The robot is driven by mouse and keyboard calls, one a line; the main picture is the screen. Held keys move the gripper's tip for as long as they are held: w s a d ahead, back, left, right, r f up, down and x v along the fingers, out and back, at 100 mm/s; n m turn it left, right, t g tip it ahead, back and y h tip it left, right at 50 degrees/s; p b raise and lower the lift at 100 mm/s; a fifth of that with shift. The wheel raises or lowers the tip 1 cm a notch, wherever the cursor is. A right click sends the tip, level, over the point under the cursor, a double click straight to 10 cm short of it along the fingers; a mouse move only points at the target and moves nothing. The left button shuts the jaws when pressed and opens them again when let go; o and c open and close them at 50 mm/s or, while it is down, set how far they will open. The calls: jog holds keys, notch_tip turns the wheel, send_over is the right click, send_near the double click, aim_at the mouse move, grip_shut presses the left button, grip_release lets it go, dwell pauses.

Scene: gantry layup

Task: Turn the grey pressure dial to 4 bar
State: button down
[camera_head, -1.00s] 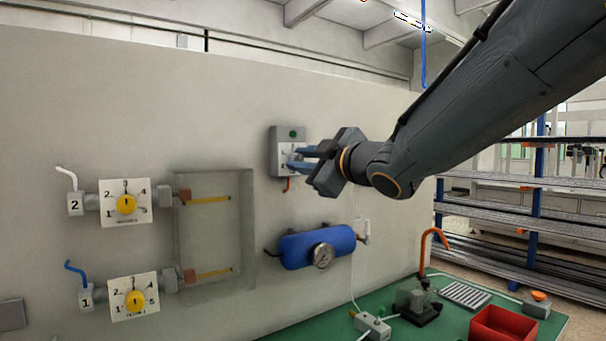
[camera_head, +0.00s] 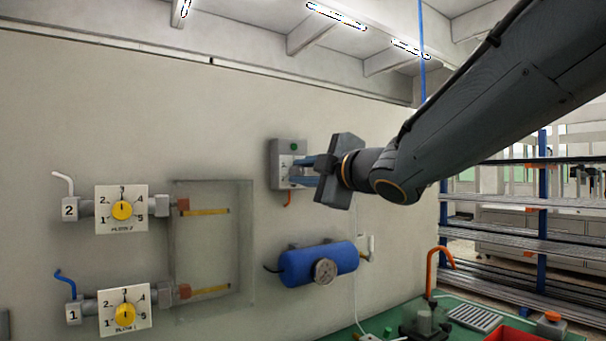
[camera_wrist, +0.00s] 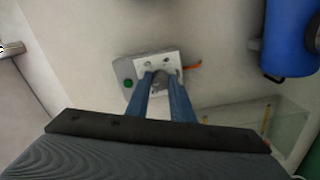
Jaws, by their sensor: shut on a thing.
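The grey pressure dial (camera_wrist: 161,82) sits on the white face of a small grey wall box (camera_head: 282,148) with a green round light. My gripper (camera_head: 295,172) reaches it from the right, its blue fingers shut on the dial from two sides. The wrist view shows the fingers (camera_wrist: 161,76) at the dial, with the box (camera_wrist: 125,72) around them. In the head view the dial and most of its scale are hidden by the fingers. I cannot read the dial's setting.
A blue tank (camera_head: 318,262) with a round gauge hangs below the box. Two yellow-knobbed valve plates (camera_head: 130,195) (camera_head: 137,296) are on the wall at left, beside a clear panel (camera_head: 205,250). A green bench (camera_head: 395,318) stands at lower right; shelving (camera_head: 500,205) is behind.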

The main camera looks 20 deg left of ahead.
jog(key=c, duration=1.5)
grip_release()
jog(key=shift+c, duration=0.2)
jog(key=v, duration=0.7)
jog(key=shift+s+d, duration=0.25)
jog(key=shift+d, duration=0.05)
